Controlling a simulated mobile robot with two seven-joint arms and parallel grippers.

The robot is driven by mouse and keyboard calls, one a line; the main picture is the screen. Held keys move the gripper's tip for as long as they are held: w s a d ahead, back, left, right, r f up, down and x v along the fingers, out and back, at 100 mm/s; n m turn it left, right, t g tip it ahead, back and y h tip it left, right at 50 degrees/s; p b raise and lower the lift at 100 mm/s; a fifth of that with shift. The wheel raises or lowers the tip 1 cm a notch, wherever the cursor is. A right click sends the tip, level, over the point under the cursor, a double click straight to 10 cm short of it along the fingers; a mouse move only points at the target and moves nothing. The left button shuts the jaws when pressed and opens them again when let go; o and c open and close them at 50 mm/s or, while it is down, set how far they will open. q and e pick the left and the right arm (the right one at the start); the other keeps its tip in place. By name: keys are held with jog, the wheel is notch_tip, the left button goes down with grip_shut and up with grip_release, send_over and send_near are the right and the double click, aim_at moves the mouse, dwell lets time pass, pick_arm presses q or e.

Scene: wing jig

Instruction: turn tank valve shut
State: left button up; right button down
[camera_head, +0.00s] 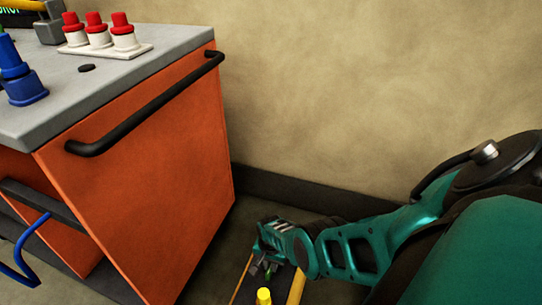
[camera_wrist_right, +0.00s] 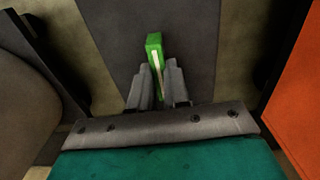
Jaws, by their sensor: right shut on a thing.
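A green lever handle with a white stripe (camera_wrist_right: 154,46), which looks like the tank valve's handle, stands between the fingers of my right gripper (camera_wrist_right: 157,78) in the right wrist view. The fingers are closed on it from both sides, and its upper end sticks out beyond the fingertips. In the head view my right gripper (camera_head: 266,270) reaches down low near the floor, right of the orange cabinet. A small bit of green shows at its fingertips there. The tank body is not clearly visible. My left gripper is not in view.
The orange cabinet (camera_head: 150,180) with a black bar handle (camera_head: 150,103) and grey top (camera_head: 165,50) stands left. Red-capped white parts (camera_head: 98,38) and a blue part (camera_head: 22,75) sit on top. A wall (camera_head: 370,90) stands behind.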

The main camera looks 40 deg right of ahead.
jog(key=shift+m, duration=0.3)
jog(key=m, duration=1.3)
jog(key=shift+m, duration=2.3)
jog(key=c, duration=1.1)
grip_release()
